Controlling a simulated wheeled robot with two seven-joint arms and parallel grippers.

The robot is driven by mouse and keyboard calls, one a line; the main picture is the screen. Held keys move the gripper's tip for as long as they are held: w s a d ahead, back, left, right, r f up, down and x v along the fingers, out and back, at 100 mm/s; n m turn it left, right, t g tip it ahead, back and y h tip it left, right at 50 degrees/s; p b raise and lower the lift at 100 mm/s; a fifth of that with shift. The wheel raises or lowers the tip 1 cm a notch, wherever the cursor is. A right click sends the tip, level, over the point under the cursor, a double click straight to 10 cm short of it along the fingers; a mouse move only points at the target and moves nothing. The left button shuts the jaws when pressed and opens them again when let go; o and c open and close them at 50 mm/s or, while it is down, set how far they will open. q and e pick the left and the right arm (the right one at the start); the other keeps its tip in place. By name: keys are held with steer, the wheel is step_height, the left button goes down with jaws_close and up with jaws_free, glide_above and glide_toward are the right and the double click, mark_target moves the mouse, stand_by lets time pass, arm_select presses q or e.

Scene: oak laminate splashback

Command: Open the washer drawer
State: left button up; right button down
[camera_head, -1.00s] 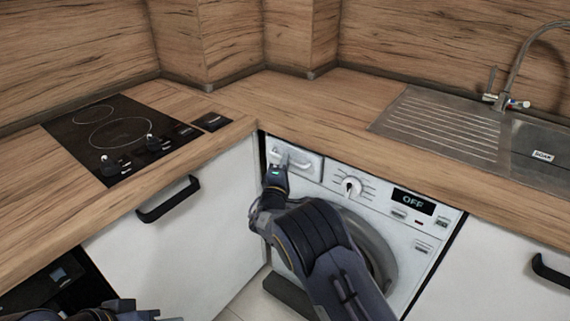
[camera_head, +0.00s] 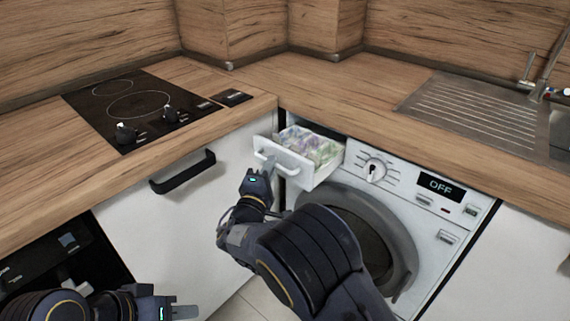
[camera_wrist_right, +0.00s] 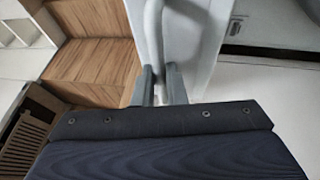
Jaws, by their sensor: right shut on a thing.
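The washer drawer (camera_head: 297,162) at the top left of the washing machine (camera_head: 412,200) stands pulled out, with pale patterned contents showing inside. My right gripper (camera_head: 264,167) is at the drawer's white front and shut on its handle (camera_head: 283,158). In the right wrist view, the gripper fingers (camera_wrist_right: 159,86) close around the white handle bar (camera_wrist_right: 152,35), beside the drawer front (camera_wrist_right: 192,50). My left gripper (camera_head: 182,312) is low at the bottom left, away from the drawer; its fingertips are small and I cannot tell whether they are apart.
A wooden worktop (camera_head: 330,92) runs above the machine, with a black hob (camera_head: 135,105) at left and a metal sink (camera_head: 475,110) at right. A white cabinet door with a black handle (camera_head: 183,172) is close left of the drawer. An oven (camera_head: 50,260) is at lower left.

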steer(key=shift+s+a+b, duration=0.2)
steer(key=shift+s+a, duration=0.3)
steer(key=shift+s, duration=0.25)
steer(key=shift+s+a+b, duration=0.2)
steer(key=shift+s+a, duration=0.3)
steer(key=shift+s, duration=0.2)
steer(key=c, duration=1.5)
jaws_free()
steer(key=v, duration=0.7)
steer(key=shift+s+a+f, duration=0.1)
steer(key=shift+s, duration=0.25)
